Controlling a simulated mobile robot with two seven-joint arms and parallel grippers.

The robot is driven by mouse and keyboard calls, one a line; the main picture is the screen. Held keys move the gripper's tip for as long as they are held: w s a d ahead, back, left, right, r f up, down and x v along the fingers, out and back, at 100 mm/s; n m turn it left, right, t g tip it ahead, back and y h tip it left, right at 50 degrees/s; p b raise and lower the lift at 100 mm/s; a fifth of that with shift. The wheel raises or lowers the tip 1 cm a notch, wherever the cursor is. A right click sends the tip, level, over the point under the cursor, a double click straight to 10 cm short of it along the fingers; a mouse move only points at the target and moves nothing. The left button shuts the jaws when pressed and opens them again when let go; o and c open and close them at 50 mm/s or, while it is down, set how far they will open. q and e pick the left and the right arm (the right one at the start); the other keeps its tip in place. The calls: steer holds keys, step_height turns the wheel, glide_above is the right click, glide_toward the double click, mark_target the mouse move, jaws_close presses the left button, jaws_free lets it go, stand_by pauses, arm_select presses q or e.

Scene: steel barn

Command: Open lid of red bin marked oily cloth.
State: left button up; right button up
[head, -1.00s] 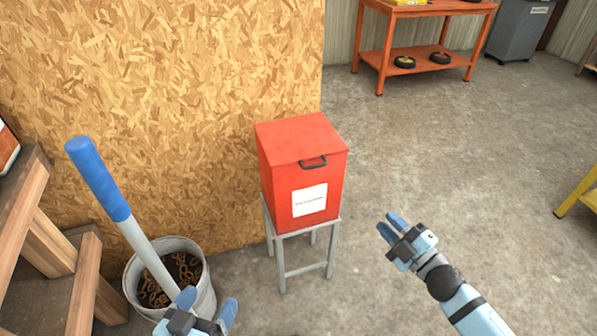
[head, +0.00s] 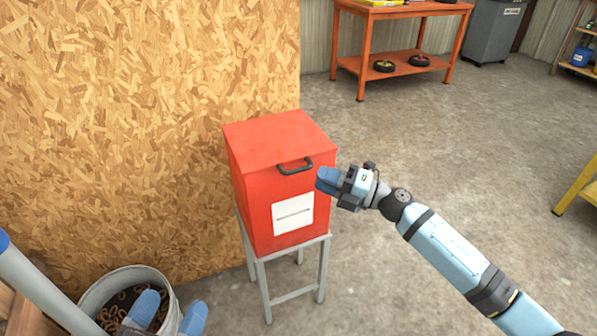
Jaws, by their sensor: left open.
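The red bin (head: 255,205) stands upright on a grey metal stand, with its flat lid (head: 275,140) closed. A dark handle (head: 294,166) sits at the lid's front edge. A white label (head: 293,215) is on the bin's front; its print is too small to read. My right gripper (head: 326,180) is just right of the handle, its fingertips pointing left toward the bin; whether they touch it is unclear. Its fingers overlap, so I cannot tell its opening. My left gripper (head: 168,312) is open and empty at the bottom left, in front of the bucket.
A chipboard wall (head: 130,120) is behind and left of the bin. An orange workbench (head: 400,12) is at the back.

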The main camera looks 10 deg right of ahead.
mark_target(299, 170)
steer(key=x, duration=0.6)
steer(key=shift+w+a+b, duration=0.2)
steer(key=shift+b, duration=0.1)
arm_select(q)
steer(key=shift+s+d+r+t+h, duration=0.1)
steer(key=shift+d+r+t+h, duration=0.05)
steer(key=shift+r, duration=0.25)
steer(key=shift+d+r+t+h, duration=0.1)
steer(key=shift+r+t+h, duration=0.05)
steer(key=shift+r, duration=0.2)
arm_select(e)
jaws_close()
